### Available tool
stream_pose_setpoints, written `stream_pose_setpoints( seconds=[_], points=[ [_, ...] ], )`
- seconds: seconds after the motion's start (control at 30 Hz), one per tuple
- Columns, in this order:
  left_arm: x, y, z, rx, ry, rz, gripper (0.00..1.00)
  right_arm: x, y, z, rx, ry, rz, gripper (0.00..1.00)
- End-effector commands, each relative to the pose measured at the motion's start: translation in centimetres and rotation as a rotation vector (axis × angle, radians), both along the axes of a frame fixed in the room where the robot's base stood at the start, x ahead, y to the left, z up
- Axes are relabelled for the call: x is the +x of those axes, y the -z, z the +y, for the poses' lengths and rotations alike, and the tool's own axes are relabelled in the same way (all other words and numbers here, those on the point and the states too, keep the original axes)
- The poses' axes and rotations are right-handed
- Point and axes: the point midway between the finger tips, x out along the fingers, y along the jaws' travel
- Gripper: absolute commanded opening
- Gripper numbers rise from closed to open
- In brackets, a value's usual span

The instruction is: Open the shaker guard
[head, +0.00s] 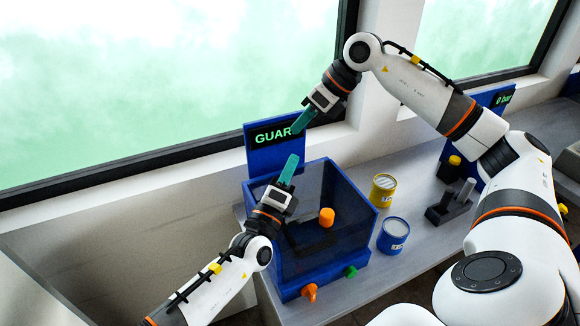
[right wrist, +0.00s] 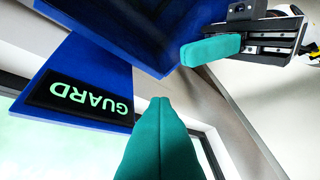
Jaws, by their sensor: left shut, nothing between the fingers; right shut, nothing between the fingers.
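The shaker (head: 318,283) is a blue box with a smoky see-through guard (head: 345,235). An orange knob (head: 327,217) shows on the guard. The guard looks down over the box, and a dark shape shows dimly through it. A blue panel (head: 258,160) behind it reads GUARD, partly covered in the head view; the sign (right wrist: 92,98) appears upside down in the right wrist view. My left gripper (head: 289,168) is shut and empty above the box's back left part. My right gripper (head: 304,120) is shut and empty, higher, in front of the panel. Neither visibly holds the knob.
An orange knob (head: 309,292) and a green knob (head: 350,271) stick out of the base's front. A yellow can (head: 383,187) and a blue can (head: 393,235) stand right of the shaker. A dark stand (head: 450,207) is farther right. A window wall rises behind.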

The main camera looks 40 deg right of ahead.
Motion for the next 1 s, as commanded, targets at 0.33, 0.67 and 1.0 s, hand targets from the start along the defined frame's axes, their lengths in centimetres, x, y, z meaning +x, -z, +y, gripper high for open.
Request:
stream_pose_setpoints(
  seconds=[0.33, 0.67, 1.0],
  points=[
    [0.0, 0.01, 0.01, 0.0, 0.0, 0.0, 0.0, 0.0, 0.0, 0.0, 0.0, 0.0, 0.0, 0.0],
    [0.0, 0.01, 0.01, 0.0, 0.0, 0.0, 0.0, 0.0, 0.0, 0.0, 0.0, 0.0, 0.0, 0.01],
    [0.0, 0.0, 0.0, 0.0, 0.0, 0.0, 0.0, 0.0, 0.0, 0.0, 0.0, 0.0, 0.0, 0.5]
  ],
)
